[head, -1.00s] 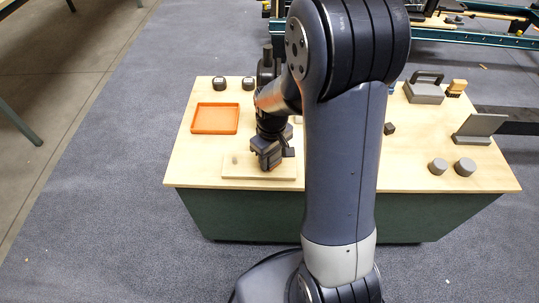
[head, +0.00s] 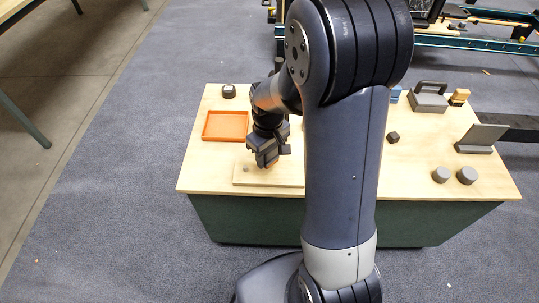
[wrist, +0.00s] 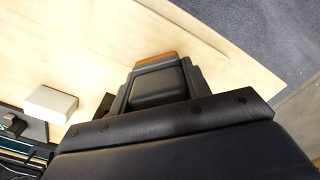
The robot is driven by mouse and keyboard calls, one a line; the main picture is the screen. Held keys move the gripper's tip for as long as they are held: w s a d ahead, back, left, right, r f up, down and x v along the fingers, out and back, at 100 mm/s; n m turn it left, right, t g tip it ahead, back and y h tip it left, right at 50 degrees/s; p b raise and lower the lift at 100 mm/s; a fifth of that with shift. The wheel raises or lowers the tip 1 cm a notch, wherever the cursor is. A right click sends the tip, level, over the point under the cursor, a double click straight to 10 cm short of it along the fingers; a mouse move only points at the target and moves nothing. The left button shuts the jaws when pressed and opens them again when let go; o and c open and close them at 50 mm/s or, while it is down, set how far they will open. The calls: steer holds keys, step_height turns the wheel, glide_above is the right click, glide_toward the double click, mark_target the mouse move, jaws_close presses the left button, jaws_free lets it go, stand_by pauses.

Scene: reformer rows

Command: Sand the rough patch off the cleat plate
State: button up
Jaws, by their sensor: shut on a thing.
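The cleat plate (head: 292,182) is a pale wooden board lying flat near the table's front left edge. A small dark spot (head: 246,169) shows on its left part; I cannot tell whether this is the rough patch. My gripper (head: 266,160) points down over the plate's middle, its tip at or just above the surface. In the wrist view my gripper (wrist: 158,85) is shut on a dark block with an orange-brown edge (wrist: 157,61), mostly hidden by the fingers. I cannot tell whether the block touches the plate.
An orange tray (head: 225,138) lies behind the plate, with a dark round piece (head: 228,91) beyond it. To the right are a small dark cube (head: 393,137), a handled grey block (head: 430,98), a grey upright plate (head: 482,137) and two grey cylinders (head: 441,175). My arm hides the table's middle.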

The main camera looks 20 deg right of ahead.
steer(key=shift+r+p, duration=1.15)
steer(key=shift+r, duration=0.6)
